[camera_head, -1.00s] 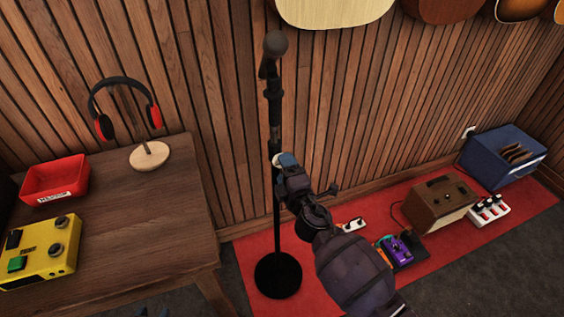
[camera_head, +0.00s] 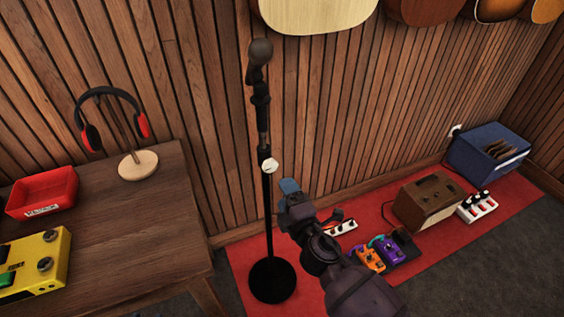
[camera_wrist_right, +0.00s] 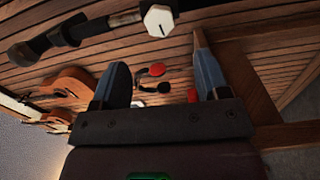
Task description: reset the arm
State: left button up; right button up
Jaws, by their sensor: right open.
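My right gripper (camera_head: 289,187) is in the lower middle of the head view, just right of the microphone stand (camera_head: 267,215) and apart from it. In the right wrist view its two blue fingers (camera_wrist_right: 162,82) are spread wide with nothing held between them. The stand is black and upright, with a white knob (camera_head: 270,165) partway up and a microphone (camera_head: 260,52) on top. The knob also shows in the right wrist view (camera_wrist_right: 159,20), beyond the fingers. My left gripper is not in view.
A wooden table (camera_head: 120,235) at left holds headphones on a stand (camera_head: 138,165), a red bin (camera_head: 42,193) and a yellow pedal (camera_head: 35,262). Guitars (camera_head: 318,14) hang on the slatted wall.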

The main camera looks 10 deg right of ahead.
jog(key=s+d+f+m+g+h, duration=0.4)
jog(key=s+d+m, duration=0.3)
jog(key=d+m, duration=0.65)
jog(key=s+d+f+m+g+h, duration=0.1)
jog(key=s+d+f+m, duration=0.2)
jog(key=s, duration=0.5)
jog(key=s+d+f+m+g, duration=0.1)
jog(key=s+d+f+m, duration=0.2)
jog(key=s+d+f, duration=0.2)
jog(key=s+f, duration=0.1)
jog(key=s, duration=0.2)
jog(key=shift+d+h, duration=0.15)
jog(key=shift+h, duration=0.25)
jog(key=shift+s+m, duration=0.1)
jog(key=shift+m, duration=0.15)
